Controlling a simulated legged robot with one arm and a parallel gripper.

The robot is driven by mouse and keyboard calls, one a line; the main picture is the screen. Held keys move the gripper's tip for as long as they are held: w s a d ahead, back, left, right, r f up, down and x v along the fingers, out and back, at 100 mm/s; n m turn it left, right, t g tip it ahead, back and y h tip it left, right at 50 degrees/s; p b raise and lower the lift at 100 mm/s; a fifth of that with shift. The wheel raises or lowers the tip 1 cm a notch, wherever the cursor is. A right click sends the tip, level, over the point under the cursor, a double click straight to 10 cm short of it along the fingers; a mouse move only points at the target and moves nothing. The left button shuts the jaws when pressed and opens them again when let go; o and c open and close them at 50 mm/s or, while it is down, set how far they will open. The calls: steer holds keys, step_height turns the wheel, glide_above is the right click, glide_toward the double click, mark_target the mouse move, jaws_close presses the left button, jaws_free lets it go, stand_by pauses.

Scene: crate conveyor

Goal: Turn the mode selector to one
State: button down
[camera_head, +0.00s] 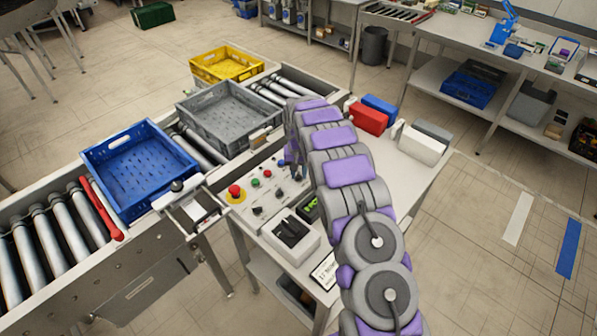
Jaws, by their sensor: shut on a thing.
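The control panel (262,221) is a pale sloped box beside the conveyor. It carries a red emergency button (235,191) on a yellow base, small red and green buttons, a blue button (281,162) and small black knobs (279,194).
A blue crate (139,132), a grey crate (187,108) and a yellow crate (196,73) stand on the roller conveyor (62,240). A black device in a white housing (289,254) stands close in front of the panel. Red, blue and white boxes stand right of my arm.

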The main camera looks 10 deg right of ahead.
mark_target(298, 174)
steer(key=shift+w+r, duration=0.15)
steer(key=c, duration=1.2)
jaws_free()
steer(key=shift+a+r+p, duration=0.1)
steer(key=shift+r+p, duration=0.45)
steer(key=shift+r, duration=8)
